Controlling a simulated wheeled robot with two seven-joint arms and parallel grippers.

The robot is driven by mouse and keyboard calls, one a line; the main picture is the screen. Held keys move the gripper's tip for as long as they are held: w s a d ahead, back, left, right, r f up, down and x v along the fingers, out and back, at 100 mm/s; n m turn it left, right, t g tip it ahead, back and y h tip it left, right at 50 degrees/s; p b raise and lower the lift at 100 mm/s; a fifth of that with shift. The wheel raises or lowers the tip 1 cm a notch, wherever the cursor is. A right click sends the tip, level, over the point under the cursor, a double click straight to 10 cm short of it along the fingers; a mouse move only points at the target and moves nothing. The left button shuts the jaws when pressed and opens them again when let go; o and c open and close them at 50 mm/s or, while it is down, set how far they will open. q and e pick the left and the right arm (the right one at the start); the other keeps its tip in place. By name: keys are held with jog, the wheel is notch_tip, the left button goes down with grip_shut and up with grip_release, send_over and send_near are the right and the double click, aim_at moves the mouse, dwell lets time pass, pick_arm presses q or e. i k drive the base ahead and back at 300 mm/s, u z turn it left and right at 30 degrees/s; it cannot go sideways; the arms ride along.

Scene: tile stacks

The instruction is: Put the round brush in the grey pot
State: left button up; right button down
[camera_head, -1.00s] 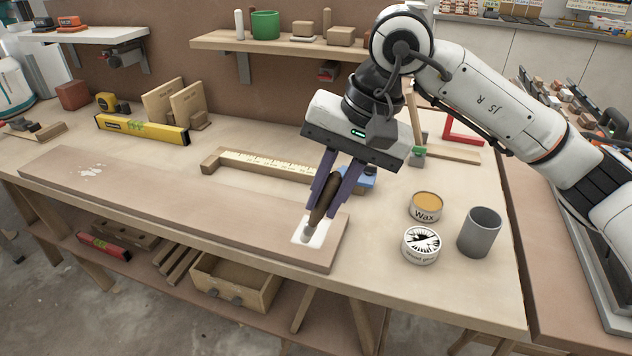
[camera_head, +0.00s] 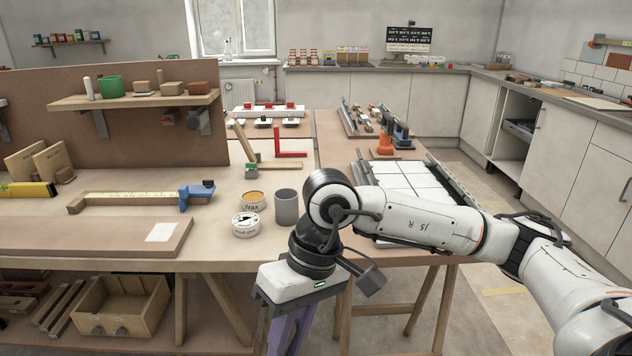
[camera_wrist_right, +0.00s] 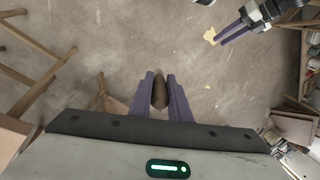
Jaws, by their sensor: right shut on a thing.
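The grey pot (camera_head: 286,207) stands upright on the workbench near its right end, just right of two tins. My right gripper (camera_wrist_right: 160,76) is shut on the round brush (camera_wrist_right: 159,92), whose brown part shows between the purple fingers in the wrist view. In the head view the right gripper (camera_head: 287,328) hangs in front of the bench's edge, lower than the pot and away from it. Its fingertips and the brush are cut off there by the picture's bottom edge. My left gripper (camera_wrist_right: 232,34) shows small at the wrist view's top right; its opening is unclear.
A wax tin (camera_head: 252,201) and a white-labelled tin (camera_head: 246,224) stand left of the pot. A board (camera_head: 110,238) with a white patch (camera_head: 163,232) lies along the front. A blue-ended clamp (camera_head: 195,195) lies behind. A second table with white tiles (camera_head: 405,178) stands at right.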

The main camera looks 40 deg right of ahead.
aim_at(287, 219)
jog(key=u, duration=0.2)
jog(key=k, duration=0.35)
jog(key=z, duration=1.1)
jog(key=i, duration=0.7)
jog(key=u, duration=0.1)
